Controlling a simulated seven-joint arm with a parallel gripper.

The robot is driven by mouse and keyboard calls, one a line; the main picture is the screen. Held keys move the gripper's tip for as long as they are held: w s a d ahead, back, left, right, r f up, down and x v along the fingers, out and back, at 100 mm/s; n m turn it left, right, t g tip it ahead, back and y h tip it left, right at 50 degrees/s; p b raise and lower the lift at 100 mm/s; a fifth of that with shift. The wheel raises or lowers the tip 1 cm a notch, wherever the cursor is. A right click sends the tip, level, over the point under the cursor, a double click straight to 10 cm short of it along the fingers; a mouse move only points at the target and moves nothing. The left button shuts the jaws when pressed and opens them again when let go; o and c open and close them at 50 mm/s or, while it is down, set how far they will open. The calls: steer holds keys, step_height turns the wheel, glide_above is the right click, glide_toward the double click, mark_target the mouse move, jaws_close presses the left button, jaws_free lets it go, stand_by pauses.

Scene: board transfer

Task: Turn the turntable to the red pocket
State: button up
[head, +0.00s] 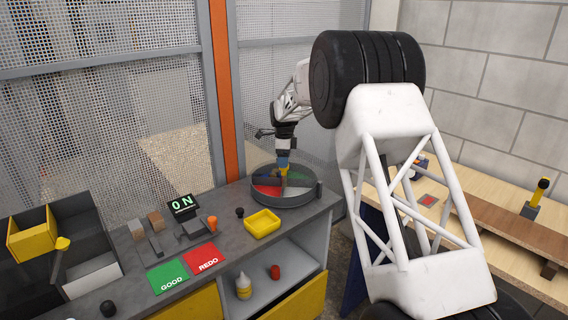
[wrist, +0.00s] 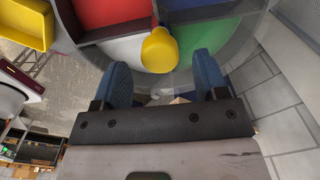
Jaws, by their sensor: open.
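The turntable (head: 272,199) is a round grey tray at the back right of the grey bench, divided into coloured pockets. Its red pocket (head: 267,190) faces the front left in the head view; in the wrist view the red pocket (wrist: 108,12) is at the upper left. White (wrist: 124,50), green (wrist: 214,42) and blue pockets also show. A yellow knob (wrist: 160,50) stands at the turntable's middle. My gripper (wrist: 162,64) is open above the turntable, its blue fingers on either side of the knob's near edge. I cannot tell whether they touch it.
A yellow tray (head: 262,223) sits on the bench, left of the turntable, with an orange cup (head: 212,223) and a dark knob (head: 239,212) nearby. Green GOOD (head: 168,276) and red REDO (head: 203,259) mats lie farther forward. A mesh fence (head: 110,100) stands behind the bench.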

steer(key=shift+r, duration=2.8)
steer(key=shift+s+d+r, duration=0.25)
steer(key=shift+r, duration=0.05)
steer(key=s+d+r+n, duration=0.3)
steer(key=s+d+r, duration=0.25)
steer(key=s, duration=0.45)
steer(key=s+d+r+n+t, duration=0.1)
steer(key=s+d+r+n, duration=0.25)
steer(key=s+d, duration=0.55)
steer(key=s+d+r+n, duration=0.35)
steer(key=s+r, duration=0.25)
steer(key=s, duration=0.6)
steer(key=s+d+f+n, duration=0.2)
steer(key=s+d+f, duration=0.1)
steer(key=s, duration=0.8)
steer(key=s+d+f+n+t, duration=0.1)
steer(key=s+d+f+n, duration=0.1)
steer(key=s, duration=1)
steer(key=s+d+f+n, duration=0.3)
steer(key=s+d+n, duration=0.1)
steer(key=s, duration=0.8)
steer(key=shift+s+d+f+t, duration=0.15)
steer(key=shift+d+f+t, duration=0.1)
steer(key=shift+f+t, duration=0.05)
